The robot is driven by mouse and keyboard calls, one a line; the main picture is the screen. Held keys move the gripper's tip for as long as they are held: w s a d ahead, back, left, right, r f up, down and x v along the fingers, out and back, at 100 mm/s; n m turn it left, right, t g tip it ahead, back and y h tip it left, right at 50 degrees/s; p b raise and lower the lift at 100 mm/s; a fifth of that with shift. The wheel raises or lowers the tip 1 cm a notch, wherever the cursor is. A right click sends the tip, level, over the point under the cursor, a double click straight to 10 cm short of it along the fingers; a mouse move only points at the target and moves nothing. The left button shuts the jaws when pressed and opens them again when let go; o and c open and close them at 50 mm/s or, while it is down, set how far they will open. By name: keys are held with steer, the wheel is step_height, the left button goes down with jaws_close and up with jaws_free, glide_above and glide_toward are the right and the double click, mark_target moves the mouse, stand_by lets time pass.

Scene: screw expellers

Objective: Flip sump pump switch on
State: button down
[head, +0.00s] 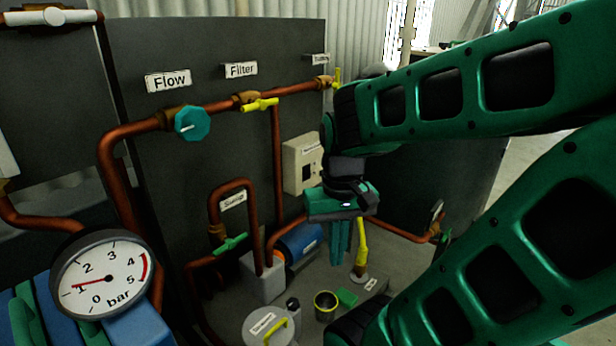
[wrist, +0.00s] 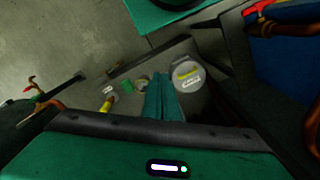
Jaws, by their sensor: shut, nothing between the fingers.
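A beige switch box (head: 294,176) is mounted on the dark panel in the head view. It has a dark switch (head: 307,171) on its front and a small label above that is too small to read. Whether the switch is up or down cannot be told. My gripper (head: 339,262) hangs just right of the box and lower, fingers pointing down, apart from it. Its green fingers also show in the wrist view (wrist: 160,76), close together and empty. The wrist view does not show the switch box.
Copper pipes (head: 278,165) with a yellow valve handle (head: 260,105) and a teal knob (head: 192,123) run along the panel (head: 200,60). A pressure gauge (head: 100,276) stands front left.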

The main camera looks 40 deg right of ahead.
steer(key=w+d+r+m+t+h, duration=0.1)
steer(key=w+d+m+t+h, duration=0.3)
steer(key=w+d, duration=2.2)
steer(key=w+m+t, duration=0.1)
steer(key=m+t, duration=0.1)
steer(key=m, duration=0.3)
steer(key=shift+d+r+m, duration=0.15)
steer(key=shift+d+m, duration=0.15)
steer(key=shift+d, duration=0.05)
steer(key=shift+w, duration=0.15)
